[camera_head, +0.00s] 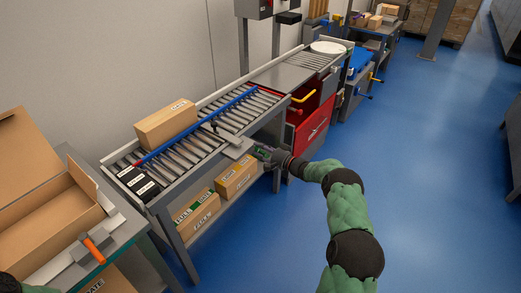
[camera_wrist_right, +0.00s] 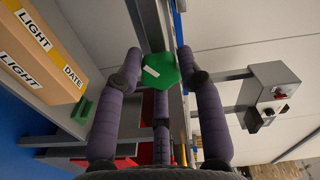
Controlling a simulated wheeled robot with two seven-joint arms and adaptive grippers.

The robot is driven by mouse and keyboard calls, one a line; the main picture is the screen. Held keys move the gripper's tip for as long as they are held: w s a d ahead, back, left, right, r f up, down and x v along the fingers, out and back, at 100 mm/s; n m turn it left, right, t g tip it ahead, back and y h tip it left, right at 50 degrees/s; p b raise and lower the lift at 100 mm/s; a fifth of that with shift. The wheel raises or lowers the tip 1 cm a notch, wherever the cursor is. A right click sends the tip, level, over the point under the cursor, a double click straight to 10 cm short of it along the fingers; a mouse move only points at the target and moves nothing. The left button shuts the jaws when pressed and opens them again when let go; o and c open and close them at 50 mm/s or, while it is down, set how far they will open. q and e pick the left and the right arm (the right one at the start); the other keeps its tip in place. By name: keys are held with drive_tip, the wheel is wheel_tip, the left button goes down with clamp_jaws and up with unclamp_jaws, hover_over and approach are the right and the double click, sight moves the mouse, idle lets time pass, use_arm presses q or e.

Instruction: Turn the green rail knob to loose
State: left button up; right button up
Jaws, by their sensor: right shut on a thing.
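The green rail knob (camera_wrist_right: 165,72) is a hexagonal block with a small white mark on its left part in the right wrist view. The fingers of my right gripper (camera_wrist_right: 158,66) are on both sides of it, shut on it. In the head view my right gripper (camera_head: 259,152) is at the near edge of the roller conveyor and mostly hides the knob. A long blue rail (camera_head: 195,126) runs along the conveyor rollers. My left gripper is out of view. I cannot tell from the mark whether the knob is loose or tight.
A carton (camera_head: 166,125) lies on the conveyor behind the blue rail. Cartons (camera_head: 236,176) stand on the shelf below. A red cabinet (camera_head: 312,130) is just beyond my gripper. An orange-handled tool (camera_head: 97,244) lies at the lower left. The blue floor at right is clear.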

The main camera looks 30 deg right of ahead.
drive_tip(key=shift+d+n, duration=0.15)
drive_tip(key=shift+n, duration=1.05)
drive_tip(key=shift+r, duration=0.15)
drive_tip(key=o, duration=1.1)
drive_tip(key=shift+o, duration=0.2)
drive_tip(key=v, duration=1.2)
